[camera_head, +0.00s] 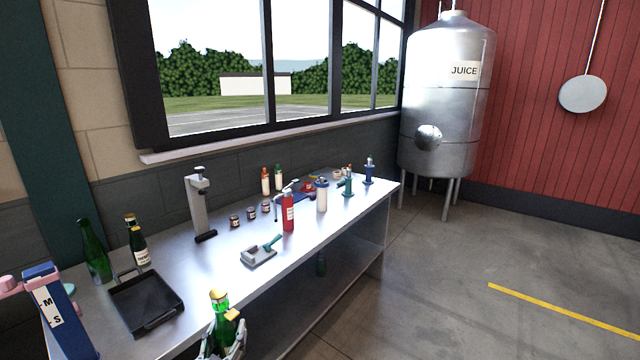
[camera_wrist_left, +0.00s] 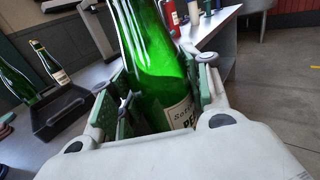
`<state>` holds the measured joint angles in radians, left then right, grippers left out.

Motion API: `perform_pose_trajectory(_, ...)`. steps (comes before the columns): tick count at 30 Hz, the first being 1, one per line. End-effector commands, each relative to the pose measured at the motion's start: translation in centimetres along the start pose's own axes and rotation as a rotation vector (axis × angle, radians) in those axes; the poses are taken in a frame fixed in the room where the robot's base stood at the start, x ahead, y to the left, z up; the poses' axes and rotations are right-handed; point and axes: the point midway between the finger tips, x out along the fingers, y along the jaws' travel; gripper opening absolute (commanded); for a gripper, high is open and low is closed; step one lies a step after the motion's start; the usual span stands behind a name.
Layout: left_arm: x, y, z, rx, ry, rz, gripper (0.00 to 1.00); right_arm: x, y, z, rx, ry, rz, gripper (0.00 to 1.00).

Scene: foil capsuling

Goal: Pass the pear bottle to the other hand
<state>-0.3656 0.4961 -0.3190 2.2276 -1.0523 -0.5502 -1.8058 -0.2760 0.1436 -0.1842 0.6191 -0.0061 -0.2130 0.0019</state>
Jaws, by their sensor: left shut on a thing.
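My left gripper (camera_head: 222,346) is at the bottom of the head view, in front of the table's near edge. It is shut around a green glass bottle (camera_head: 221,322) with gold-yellow at its top. In the left wrist view the gripper's fingers (camera_wrist_left: 155,108) press on both sides of this bottle (camera_wrist_left: 152,50). The bottle's lower part is hidden by the gripper. My right gripper is not in view.
The steel table (camera_head: 215,265) carries a black tray (camera_head: 147,302), a green bottle (camera_head: 95,252), a labelled bottle (camera_head: 139,247), a grey stand (camera_head: 199,208) and a red bottle (camera_head: 288,212). A juice tank (camera_head: 447,100) stands at the back. The floor to the right is clear.

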Motion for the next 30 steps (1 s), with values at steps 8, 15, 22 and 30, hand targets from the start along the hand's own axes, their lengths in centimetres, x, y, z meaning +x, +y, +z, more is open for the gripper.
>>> perform_pose_trajectory(8, 0.1, 0.2, 0.3, 0.002, -0.002, 0.002, 0.09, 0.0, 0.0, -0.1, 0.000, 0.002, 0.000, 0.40)
perform_pose_trajectory(15, 0.2, 0.7, -1.0, 0.000, 0.000, 0.013, 0.09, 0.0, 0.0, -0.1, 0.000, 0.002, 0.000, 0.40)
perform_pose_trajectory(22, 0.2, 0.8, -2.4, -0.001, 0.000, 0.013, 0.09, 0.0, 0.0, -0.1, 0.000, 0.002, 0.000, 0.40)
perform_pose_trajectory(30, -0.2, 0.7, -5.0, 0.000, 0.001, 0.010, 0.09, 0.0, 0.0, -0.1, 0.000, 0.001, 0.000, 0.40)
